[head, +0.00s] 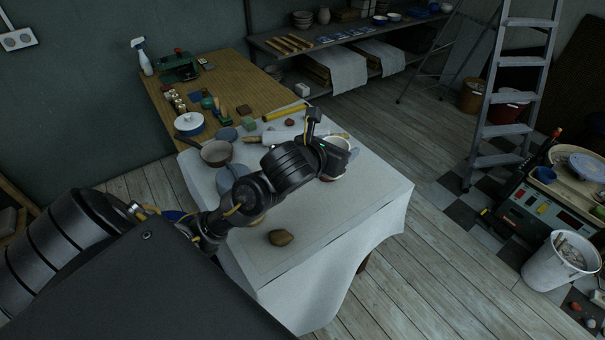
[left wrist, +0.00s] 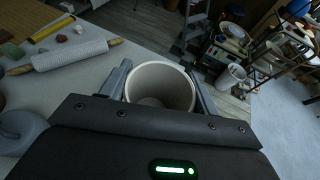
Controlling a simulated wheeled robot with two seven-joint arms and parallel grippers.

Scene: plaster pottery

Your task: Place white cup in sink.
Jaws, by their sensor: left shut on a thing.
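My left gripper (head: 338,160) reaches over the cloth-covered table and is shut on the white cup (left wrist: 158,88). In the left wrist view the cup's round mouth shows between the two fingers, and its inside looks empty. In the head view most of the cup is hidden behind the gripper; a bit of its pale side shows below the gripper. I cannot tell whether its base touches the table. No sink can be made out in either view. My right gripper is not in view.
The white-clothed table (head: 330,225) holds a brown lump (head: 281,238), a pan (head: 216,153), a rolling pin (left wrist: 70,55) and grey-blue pots. A stepladder (head: 512,95), a pottery wheel (head: 585,170) and a white bucket (head: 558,262) stand at right. Wooden floor between is clear.

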